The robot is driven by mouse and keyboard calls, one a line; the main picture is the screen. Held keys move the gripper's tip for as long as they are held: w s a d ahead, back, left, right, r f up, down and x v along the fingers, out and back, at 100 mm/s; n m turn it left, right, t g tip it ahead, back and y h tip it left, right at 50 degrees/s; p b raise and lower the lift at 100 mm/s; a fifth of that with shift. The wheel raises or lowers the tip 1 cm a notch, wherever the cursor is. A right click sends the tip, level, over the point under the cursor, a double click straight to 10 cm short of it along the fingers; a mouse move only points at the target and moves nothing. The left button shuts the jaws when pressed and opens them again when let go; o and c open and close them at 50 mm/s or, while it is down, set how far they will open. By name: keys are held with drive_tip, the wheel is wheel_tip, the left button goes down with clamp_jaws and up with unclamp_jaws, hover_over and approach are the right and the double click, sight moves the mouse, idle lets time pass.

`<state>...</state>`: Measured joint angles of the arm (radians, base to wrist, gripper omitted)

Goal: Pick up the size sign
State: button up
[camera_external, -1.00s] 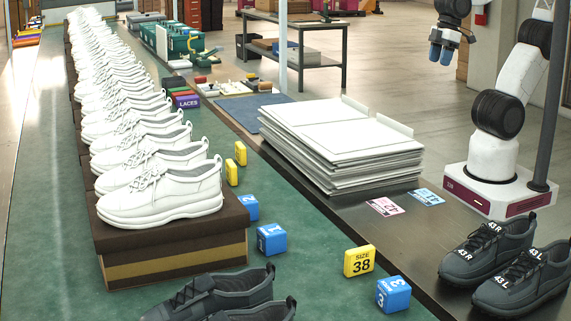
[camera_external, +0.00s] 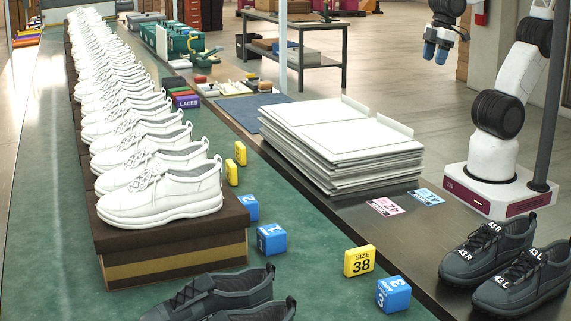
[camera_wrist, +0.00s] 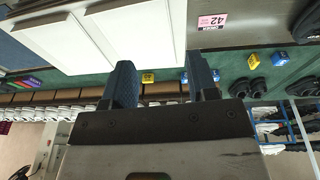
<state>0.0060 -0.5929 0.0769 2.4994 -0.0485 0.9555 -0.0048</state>
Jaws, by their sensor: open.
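The size sign is a small yellow block reading "SIZE 38" (camera_external: 359,261). It stands upright on the green belt near its right edge in the external view, beside a blue numbered block (camera_external: 393,294). A yellow block right of my fingers in the wrist view (camera_wrist: 254,61) appears to be the same sign; its text is too small to read. My gripper (camera_external: 437,53) hangs high at the upper right, far from the sign, fingers pointing down. In the wrist view my gripper (camera_wrist: 163,82) is open, with nothing between its dark blue fingers.
White shoes (camera_external: 160,188) stand in a row on brown boxes (camera_external: 180,265) left of the sign. A stack of white boards (camera_external: 340,140) lies on the dark side table. Dark shoes (camera_external: 490,250) stand at the right, others at the bottom. A grey post rises near my base.

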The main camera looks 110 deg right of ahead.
drive_tip(key=w+d+n+g+h, duration=0.2)
drive_tip(key=w+d+n+h, duration=0.15)
drive_tip(key=w, duration=1.35)
drive_tip(key=n+g+h, duration=0.2)
drive_tip(key=n+h, duration=0.4)
drive_tip(key=n, duration=0.3)
hover_over(234, 175)
drive_tip(key=s+a, duration=0.5)
drive_tip(key=s, duration=0.7)
wheel_tip(234, 175, down, 18)
drive_tip(key=w+f+n+h, duration=0.1)
drive_tip(key=w+f, duration=0.3)
drive_tip(key=f, duration=0.1)
drive_tip(key=w+f+n+h, duration=0.1)
drive_tip(key=w+f+n, duration=0.1)
drive_tip(key=w+f, duration=0.2)
drive_tip(key=w+f+n+h, duration=0.1)
drive_tip(key=w+f, duration=0.3)
drive_tip(key=f, duration=0.2)
drive_tip(key=shift+d+f+h, duration=0.1)
drive_tip(key=shift+h, duration=0.25)
drive_tip(key=shift+d, duration=0.1)
drive_tip(key=shift+x, duration=1.2)
drive_tip(key=shift+d+f, duration=0.1)
drive_tip(key=shift+w+x, duration=0.15)
drive_tip(key=shift+x, duration=1.1)
drive_tip(key=shift+w+x, duration=0.1)
drive_tip(key=shift+x, duration=1.15)
